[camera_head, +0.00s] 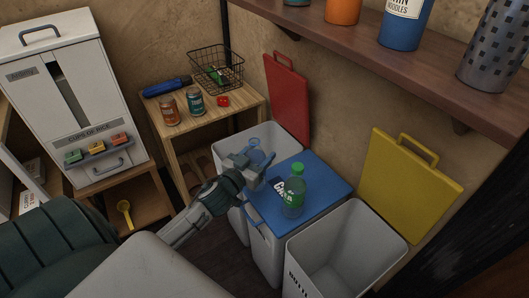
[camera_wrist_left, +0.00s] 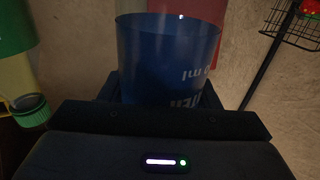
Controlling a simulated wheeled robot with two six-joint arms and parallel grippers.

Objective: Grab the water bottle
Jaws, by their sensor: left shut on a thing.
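My left gripper (camera_head: 250,168) is shut on a see-through blue water bottle (camera_head: 257,146), held above the bins between the red lid and the blue lid. In the left wrist view the bottle (camera_wrist_left: 168,55) is a blue cylinder between the fingers, with white lettering upside down, so it seems inverted. Its lower part is hidden by the gripper. A green-capped bottle with a green label (camera_head: 294,192) stands upright on the blue lid, to the right of my gripper. Its cap also shows at the left of the left wrist view (camera_wrist_left: 31,108). My right gripper is not in view.
The blue lid (camera_head: 330,184) is shut. The red-lidded bin and the bin with a raised yellow lid (camera_head: 415,185) are open. A wooden stand (camera_head: 235,112) with cans and a wire basket (camera_head: 222,70) is behind. A shelf (camera_head: 420,75) overhangs at the upper right.

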